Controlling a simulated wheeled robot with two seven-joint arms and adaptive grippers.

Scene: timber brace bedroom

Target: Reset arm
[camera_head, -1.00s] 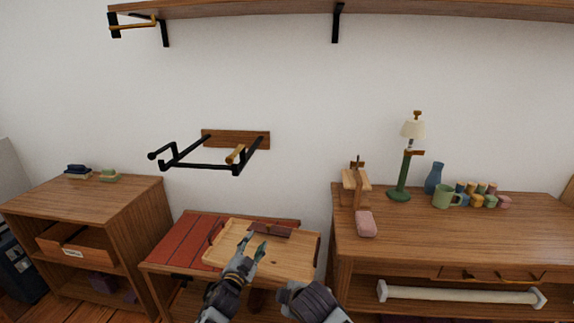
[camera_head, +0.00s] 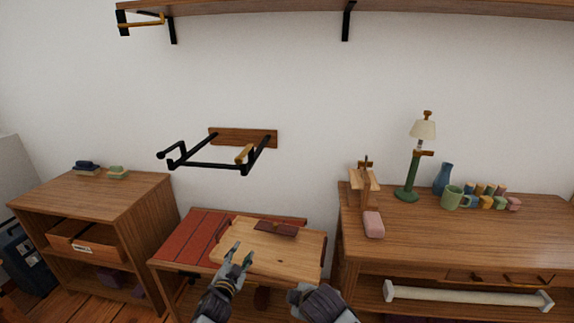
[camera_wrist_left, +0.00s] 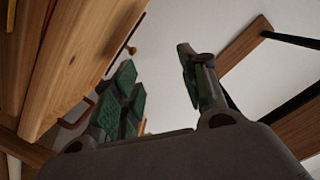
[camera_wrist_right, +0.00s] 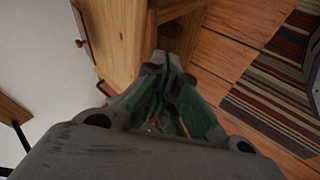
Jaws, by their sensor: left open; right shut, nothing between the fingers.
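My left gripper (camera_head: 239,255) is open and empty, in front of a light wooden board (camera_head: 290,255) on the low red-topped table. In the left wrist view its green-padded fingers (camera_wrist_left: 160,90) stand apart with nothing between them. My right gripper shows at the bottom centre of the head view, where only its dark back is seen and its fingertips are hidden. In the right wrist view its fingers (camera_wrist_right: 165,95) are together and hold nothing.
The red-topped table (camera_head: 195,240) stands between a wooden cabinet (camera_head: 110,195) at left and a desk (camera_head: 460,240) at right. A black wall rack (camera_head: 210,165) hangs above it. The desk holds a lamp (camera_head: 412,160), a blue vase (camera_head: 443,178) and a green mug (camera_head: 451,198).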

